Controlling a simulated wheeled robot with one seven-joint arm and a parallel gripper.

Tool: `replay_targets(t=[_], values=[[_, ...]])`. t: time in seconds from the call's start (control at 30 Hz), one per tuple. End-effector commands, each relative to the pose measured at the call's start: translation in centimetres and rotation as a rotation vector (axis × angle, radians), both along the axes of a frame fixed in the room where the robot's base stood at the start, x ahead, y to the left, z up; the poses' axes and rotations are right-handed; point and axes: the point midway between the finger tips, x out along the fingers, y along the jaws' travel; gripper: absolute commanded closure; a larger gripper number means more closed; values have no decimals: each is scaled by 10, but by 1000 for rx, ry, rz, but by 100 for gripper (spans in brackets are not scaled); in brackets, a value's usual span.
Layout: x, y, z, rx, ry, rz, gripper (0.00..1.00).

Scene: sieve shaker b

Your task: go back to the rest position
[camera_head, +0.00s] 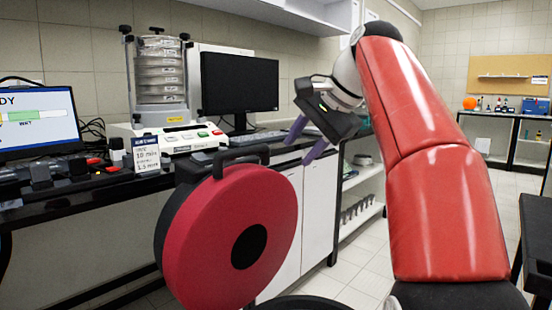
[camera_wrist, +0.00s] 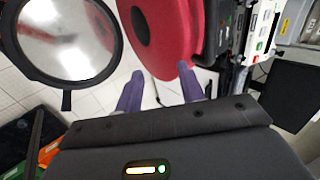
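My gripper (camera_head: 306,143) is raised in front of the right part of the bench in the head view, with its purple fingers pointing down. My gripper is apart from the shaker.
A black monitor (camera_head: 240,84) and a keyboard stand right of the shaker. A lit screen (camera_head: 35,122) and a small written card (camera_head: 147,155) are to the left. Low shelves (camera_head: 362,212) and open tiled floor lie beyond my gripper. A far bench holds an orange ball (camera_head: 470,103).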

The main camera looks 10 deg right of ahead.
Motion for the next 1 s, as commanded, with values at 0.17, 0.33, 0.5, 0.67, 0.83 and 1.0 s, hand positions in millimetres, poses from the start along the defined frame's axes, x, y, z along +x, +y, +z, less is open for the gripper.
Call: replay_targets(t=[0.17,0.33,0.5,0.67,0.83,1.0], values=[[-23,12,-25,-91,-19,51,61],[-60,20,-76,-244,-46,146,61],[-106,24,-143,-413,-67,273,61],[-156,24,-216,-578,-85,424,61],[-201,20,-289,-725,-104,585,61],[-226,18,-331,-803,-115,685,61]])
